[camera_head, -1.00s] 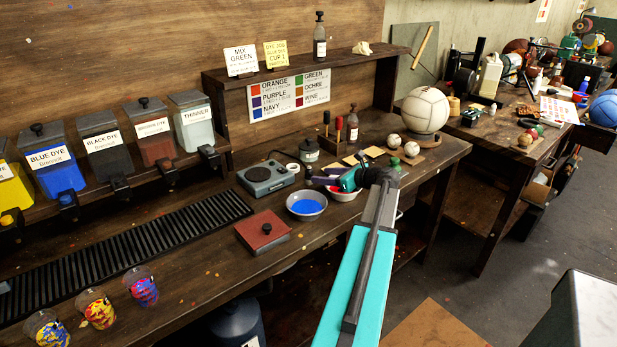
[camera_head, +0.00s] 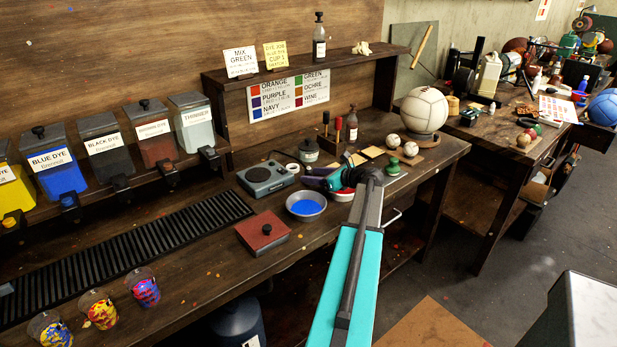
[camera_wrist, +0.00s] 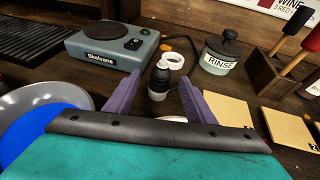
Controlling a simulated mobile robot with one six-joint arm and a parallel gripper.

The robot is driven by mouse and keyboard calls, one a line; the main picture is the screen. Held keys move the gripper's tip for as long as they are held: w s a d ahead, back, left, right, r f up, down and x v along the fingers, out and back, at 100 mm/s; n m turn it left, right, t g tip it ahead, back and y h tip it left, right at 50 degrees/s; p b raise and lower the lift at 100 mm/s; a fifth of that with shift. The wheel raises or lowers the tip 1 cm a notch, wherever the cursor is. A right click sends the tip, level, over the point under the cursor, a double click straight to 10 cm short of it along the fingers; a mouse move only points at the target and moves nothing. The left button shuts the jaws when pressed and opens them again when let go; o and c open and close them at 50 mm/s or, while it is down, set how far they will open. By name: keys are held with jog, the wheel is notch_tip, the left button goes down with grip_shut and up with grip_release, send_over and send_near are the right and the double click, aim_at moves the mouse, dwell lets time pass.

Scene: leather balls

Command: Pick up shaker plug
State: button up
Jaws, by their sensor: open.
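A small upright black piece with a pale lower end (camera_wrist: 159,82), which looks like the shaker plug, stands on the dark bench in the wrist view. A white ring-shaped piece (camera_wrist: 172,61) sits just behind it. My gripper (camera_wrist: 158,77) is open, its two purple fingers on either side of the black piece in the picture. I cannot tell whether they reach it or are still short of it. No contact shows. In the head view my gripper (camera_head: 312,176) is low over the bench, right of the grey shaker device (camera_head: 268,178). The plug is not clear there.
A blue-filled bowl (camera_head: 306,205) is close to my gripper's near side, with a red-filled bowl (camera_head: 343,194) partly behind my wrist. The rinse jar (camera_wrist: 220,52) stands behind right. Tan cards (camera_wrist: 228,113) lie at right.

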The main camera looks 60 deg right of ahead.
jog(key=shift+c, duration=0.3)
jog(key=c, duration=1.1)
jog(key=shift+r, duration=0.2)
jog(key=shift+r+b, duration=0.7)
jog(key=shift+r, duration=4.1)
jog(key=shift+s, duration=0.15)
